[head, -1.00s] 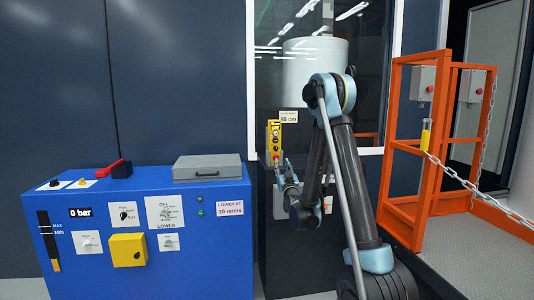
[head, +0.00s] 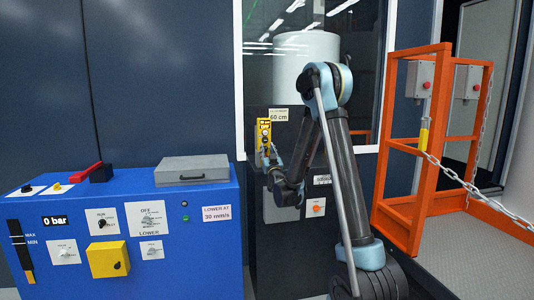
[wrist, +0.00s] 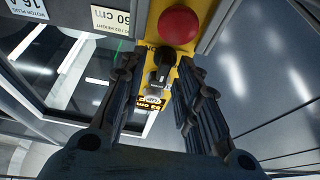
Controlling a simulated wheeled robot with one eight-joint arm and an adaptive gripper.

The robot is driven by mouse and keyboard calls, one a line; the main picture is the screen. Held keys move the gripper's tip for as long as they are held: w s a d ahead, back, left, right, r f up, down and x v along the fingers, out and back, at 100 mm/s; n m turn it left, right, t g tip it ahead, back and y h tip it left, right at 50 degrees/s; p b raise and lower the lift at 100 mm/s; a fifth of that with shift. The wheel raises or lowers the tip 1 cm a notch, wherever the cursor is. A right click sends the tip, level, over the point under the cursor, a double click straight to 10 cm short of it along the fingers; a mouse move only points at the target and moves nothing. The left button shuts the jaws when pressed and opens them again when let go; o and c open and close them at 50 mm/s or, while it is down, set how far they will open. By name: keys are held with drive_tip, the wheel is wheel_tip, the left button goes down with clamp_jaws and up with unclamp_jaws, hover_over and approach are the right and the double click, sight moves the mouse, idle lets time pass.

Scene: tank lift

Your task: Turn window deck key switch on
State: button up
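The narrow yellow control panel (head: 263,134) stands upright at the window's lower left corner in the head view. In the wrist view the yellow panel (wrist: 184,62) carries a red mushroom button (wrist: 180,24), a black knob-like switch (wrist: 165,58) below it and a small lit display (wrist: 150,103). I cannot tell which way the black switch points. My gripper (wrist: 158,66) is open, with one finger on each side of the black switch in the picture. Contact is not clear. In the head view my gripper (head: 269,157) is at the panel's lower end, hiding part of it.
A blue cabinet (head: 190,270) with a yellow box and a grey case on top stands left. An orange gate frame (head: 425,195) with a chain stands right. A "60 cm" label (head: 278,115) is beside the panel. Floor shows between the dark lift column and the platform.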

drive_tip(key=shift+a, duration=0.1)
clamp_jaws()
drive_tip(key=shift+m, duration=0.4)
drive_tip(key=m+h, duration=0.2)
drive_tip(key=m, duration=0.3)
drive_tip(key=m+g+h, duration=0.1)
drive_tip(key=m+h, duration=0.2)
drive_tip(key=m, duration=0.2)
drive_tip(key=m+h, duration=0.2)
drive_tip(key=m, duration=0.3)
drive_tip(key=shift+m+h, duration=0.3)
drive_tip(key=m+g, duration=0.1)
drive_tip(key=m, duration=0.2)
drive_tip(key=m+g, duration=0.1)
drive_tip(key=m, duration=0.2)
drive_tip(key=shift+g+h, duration=0.4)
